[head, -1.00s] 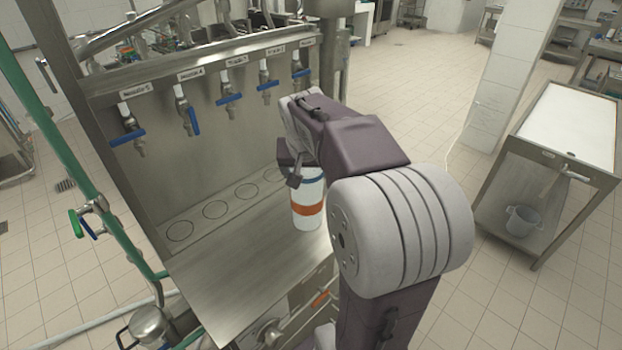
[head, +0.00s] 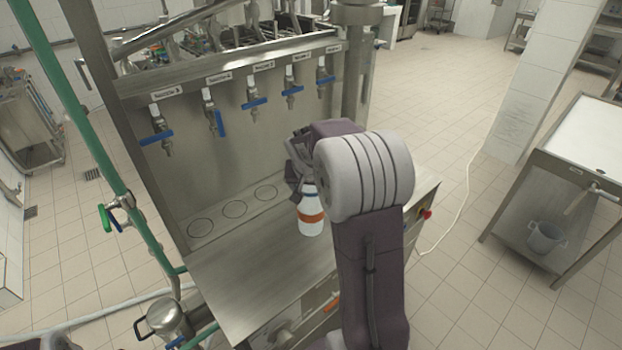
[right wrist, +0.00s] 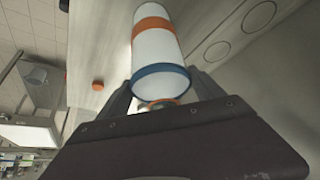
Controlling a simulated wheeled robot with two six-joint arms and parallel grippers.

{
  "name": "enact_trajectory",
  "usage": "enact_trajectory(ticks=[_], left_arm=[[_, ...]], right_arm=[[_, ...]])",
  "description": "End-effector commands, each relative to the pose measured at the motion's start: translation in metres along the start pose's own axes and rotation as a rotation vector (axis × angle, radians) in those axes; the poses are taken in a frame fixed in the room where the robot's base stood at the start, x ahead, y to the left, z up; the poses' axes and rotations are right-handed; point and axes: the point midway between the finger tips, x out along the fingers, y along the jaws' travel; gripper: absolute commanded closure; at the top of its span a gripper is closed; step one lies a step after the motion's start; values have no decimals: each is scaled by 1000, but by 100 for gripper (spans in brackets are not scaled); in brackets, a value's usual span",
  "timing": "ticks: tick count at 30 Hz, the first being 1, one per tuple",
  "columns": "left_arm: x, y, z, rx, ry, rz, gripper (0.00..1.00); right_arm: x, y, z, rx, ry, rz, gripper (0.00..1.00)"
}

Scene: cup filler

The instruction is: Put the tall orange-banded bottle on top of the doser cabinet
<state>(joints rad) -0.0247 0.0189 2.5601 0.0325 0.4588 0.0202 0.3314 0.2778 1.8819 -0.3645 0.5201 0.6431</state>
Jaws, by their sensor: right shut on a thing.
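The tall white bottle (head: 311,217) with the orange band stands upright in the head view, over the right part of the doser cabinet's steel top (head: 240,285). I cannot tell whether its base touches the top. My right gripper (head: 303,183) is shut on the bottle's upper end, which it partly hides. In the right wrist view the bottle (right wrist: 160,53) shows its orange band and a blue band near the neck, between the fingers of the right gripper (right wrist: 155,95). My left gripper is not in view.
A row of blue-handled taps (head: 254,103) hangs on the back panel, above ring marks (head: 234,209) on the steel ledge. The cabinet top left of the bottle is clear. A steel table (head: 590,150) with a pot (head: 545,237) below stands at right.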

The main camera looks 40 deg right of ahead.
Motion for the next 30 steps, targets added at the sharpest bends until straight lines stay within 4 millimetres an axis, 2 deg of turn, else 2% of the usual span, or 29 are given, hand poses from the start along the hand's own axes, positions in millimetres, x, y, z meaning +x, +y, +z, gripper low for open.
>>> enact_trajectory(ticks=[10, 11, 12, 13, 20, 24, 26, 30], left_arm=[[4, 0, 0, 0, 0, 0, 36], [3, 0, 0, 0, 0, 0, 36], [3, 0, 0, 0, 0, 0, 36], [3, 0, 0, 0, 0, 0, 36], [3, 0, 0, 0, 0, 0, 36], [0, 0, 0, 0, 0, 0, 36], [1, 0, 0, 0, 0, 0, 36], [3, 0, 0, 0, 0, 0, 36]], right_arm=[[2, 0, 0, 0, 7, -3, 96], [2, 0, 1, 0, 2, 0, 15], [2, 0, 1, 0, 1, 0, 4], [2, 0, 1, 0, 1, 0, 2], [2, 0, 1, 0, 1, 0, 2], [-6, 0, -2, 0, 4, -1, 2], [-17, 0, -2, 1, 7, -1, 2], [-54, -1, -2, 0, 9, -3, 2]])
